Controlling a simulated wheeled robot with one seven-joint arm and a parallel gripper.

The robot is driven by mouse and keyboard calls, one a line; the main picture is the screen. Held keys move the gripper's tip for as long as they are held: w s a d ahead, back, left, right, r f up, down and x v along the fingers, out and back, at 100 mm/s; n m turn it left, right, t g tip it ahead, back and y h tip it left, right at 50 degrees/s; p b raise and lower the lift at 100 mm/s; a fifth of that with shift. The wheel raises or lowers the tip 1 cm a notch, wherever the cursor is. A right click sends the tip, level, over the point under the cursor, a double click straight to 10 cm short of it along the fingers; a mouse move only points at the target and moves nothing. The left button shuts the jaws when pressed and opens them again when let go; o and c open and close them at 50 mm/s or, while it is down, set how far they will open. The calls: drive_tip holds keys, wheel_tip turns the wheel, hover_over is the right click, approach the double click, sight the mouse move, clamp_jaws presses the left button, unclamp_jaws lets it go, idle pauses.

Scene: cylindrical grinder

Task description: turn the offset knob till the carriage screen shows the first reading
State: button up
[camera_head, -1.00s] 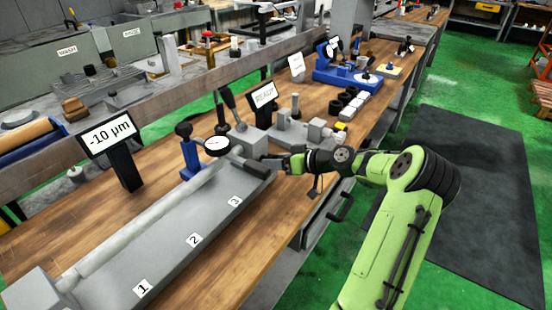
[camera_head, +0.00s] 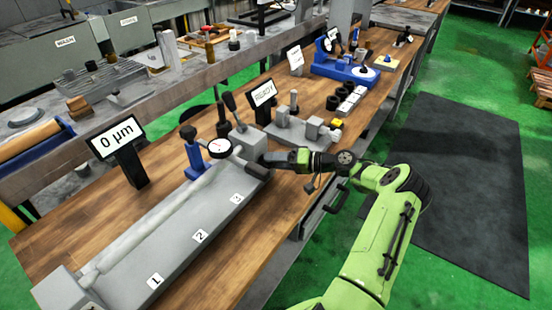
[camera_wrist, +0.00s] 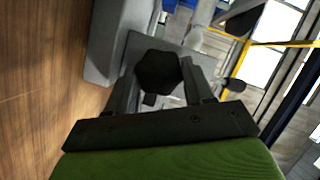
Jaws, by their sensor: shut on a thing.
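A black lobed knob (camera_wrist: 158,72) sits between the two fingers of my gripper (camera_wrist: 162,88) in the wrist view, and the gripper is shut on it. In the head view my gripper (camera_head: 270,160) is at the right end of the grey grinder bed (camera_head: 190,245), where it hides the knob. A screen (camera_head: 117,137) on a black stand behind the bed reads "0 µm". A second screen (camera_head: 263,93) behind the headstock reads "READY". A round dial gauge (camera_head: 219,147) stands on a blue holder above the long bar (camera_head: 150,220).
Labels 1, 2 and 3 mark the bed's front. A grey fixture (camera_head: 300,128) with posts, dark rings (camera_head: 334,102) and a blue device (camera_head: 343,70) stand farther back on the wooden bench (camera_head: 225,270). The floor by the dark mat (camera_head: 465,180) is clear.

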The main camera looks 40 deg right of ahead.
drive_tip(key=shift+f+m, duration=0.1)
drive_tip(key=shift+m, duration=0.2)
idle(0.4)
drive_tip(key=o, duration=1)
drive_tip(key=shift+o, duration=0.2)
drive_tip(key=p+v, duration=0.1)
drive_tip(key=v, duration=1.4)
drive_tip(key=shift+s+d, duration=0.2)
drive_tip(key=shift+d, duration=0.2)
drive_tip(key=shift+f, duration=0.1)
